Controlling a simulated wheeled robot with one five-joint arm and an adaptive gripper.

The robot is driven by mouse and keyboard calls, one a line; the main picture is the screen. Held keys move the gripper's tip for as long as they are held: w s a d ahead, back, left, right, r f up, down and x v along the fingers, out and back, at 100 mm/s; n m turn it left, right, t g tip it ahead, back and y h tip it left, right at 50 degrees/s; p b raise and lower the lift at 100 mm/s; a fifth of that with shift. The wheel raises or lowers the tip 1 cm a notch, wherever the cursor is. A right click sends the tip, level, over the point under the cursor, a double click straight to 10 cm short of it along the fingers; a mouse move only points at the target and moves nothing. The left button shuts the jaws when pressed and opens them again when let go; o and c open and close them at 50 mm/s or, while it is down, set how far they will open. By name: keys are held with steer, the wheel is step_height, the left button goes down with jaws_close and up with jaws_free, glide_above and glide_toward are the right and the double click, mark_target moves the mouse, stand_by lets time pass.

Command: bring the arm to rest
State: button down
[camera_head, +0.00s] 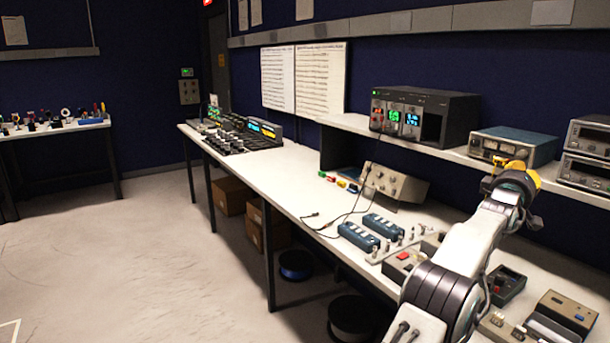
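My arm rises from the bottom right of the head view, over the right part of the long workbench. Its end, my gripper (515,170), shows yellow and black parts. It appears in front of the shelf with the instruments. The fingertips are small and partly hidden by the wrist, so I cannot tell whether they are open or shut. I see nothing clearly held in it.
The white workbench (288,193) carries two blue boxes (358,237), a beige meter (396,184) with cables, and a mixer-like console (235,135). A shelf above holds a dark instrument (423,115) and a blue-grey one (513,146). Open floor (150,250) lies left.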

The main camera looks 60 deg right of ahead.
steer(key=w+a+n+t+y, duration=0.1)
steer(key=w+a+t+y, duration=0.2)
steer(key=w, duration=1.3)
steer(key=w+a+n+t, duration=0.1)
steer(key=w+a+t, duration=0.3)
steer(key=w, duration=1.2)
steer(key=w+a+f+n+t+y, duration=0.1)
steer(key=w+a+f+t+y, duration=0.15)
steer(key=w+a, duration=0.7)
steer(key=w+a+f+n+t+y, duration=0.1)
steer(key=w+a+f+t+y, duration=0.15)
steer(key=w+a, duration=0.7)
steer(key=w+a+f+n+y+p, duration=0.1)
steer(key=a+f+y, duration=0.25)
steer(key=a, duration=1.25)
steer(key=w+a+f+n+y+p, duration=0.1)
steer(key=w+a+f+n+y, duration=0.2)
steer(key=a, duration=1.3)
steer(key=s+a+f+g+y, duration=0.1)
steer(key=s+a+f, duration=0.3)
steer(key=s+a, duration=0.4)
steer(key=s+a+f+g+y, duration=0.2)
steer(key=s+a+f, duration=0.3)
steer(key=s+a, duration=0.4)
steer(key=shift+s+f+n+g+y, duration=0.15)
steer(key=shift+f+n+g+y, duration=0.2)
steer(key=shift+y, duration=0.3)
